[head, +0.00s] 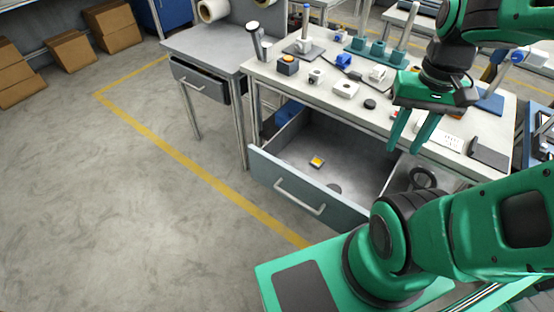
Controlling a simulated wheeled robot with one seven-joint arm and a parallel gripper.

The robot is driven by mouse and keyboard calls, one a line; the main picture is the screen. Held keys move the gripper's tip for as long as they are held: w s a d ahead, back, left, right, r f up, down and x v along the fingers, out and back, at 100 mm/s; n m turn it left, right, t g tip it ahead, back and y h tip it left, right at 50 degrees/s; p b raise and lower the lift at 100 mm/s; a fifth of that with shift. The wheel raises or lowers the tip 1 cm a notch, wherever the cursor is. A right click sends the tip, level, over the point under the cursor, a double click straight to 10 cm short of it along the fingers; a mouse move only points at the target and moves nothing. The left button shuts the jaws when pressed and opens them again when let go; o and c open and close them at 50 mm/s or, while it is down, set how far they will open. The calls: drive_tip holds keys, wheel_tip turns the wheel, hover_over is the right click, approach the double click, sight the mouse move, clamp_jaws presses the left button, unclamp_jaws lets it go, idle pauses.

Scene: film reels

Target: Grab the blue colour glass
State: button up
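My gripper (405,149) points down, open and empty, by the front edge of the workbench (262,75) and above the right side of the open drawer (308,194). A small blue item (343,60) lies on the bench, left of my gripper; it is too small to tell if it is glass. A blue object (289,111) shows at the back left of the drawer, partly hidden by the drawer and bench. No thing is clearly a blue glass.
The floor at left is clear; boxes (70,48) stand far left.

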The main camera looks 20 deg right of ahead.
drive_tip(key=shift+o, duration=0.9)
drive_tip(key=shift+d, duration=0.15)
drive_tip(key=shift+o, duration=0.5)
drive_tip(key=shift+s+r, duration=0.25)
drive_tip(key=w+a+f+m, duration=0.1)
drive_tip(key=w+a+f, duration=0.2)
drive_tip(key=w+f, duration=0.35)
drive_tip(key=w+a+f+m, duration=0.1)
drive_tip(key=w+a+f, duration=0.25)
drive_tip(key=w, duration=0.55)
drive_tip(key=w+a+f+m, duration=0.2)
drive_tip(key=w+a+f, duration=0.2)
drive_tip(key=w, duration=0.4)
drive_tip(key=shift+m, duration=0.5)
drive_tip(key=shift+w+a+f, duration=0.75)
drive_tip(key=shift+a+f, duration=0.35)
drive_tip(key=shift+f, duration=2)
drive_tip(key=shift+w+a+f, duration=0.75)
drive_tip(key=shift+a+f, duration=0.35)
drive_tip(key=shift+f, duration=2.05)
drive_tip(key=shift+w+a+f, duration=0.75)
drive_tip(key=shift+a+f, duration=0.35)
drive_tip(key=shift+f, duration=2)
drive_tip(key=c, duration=0.8)
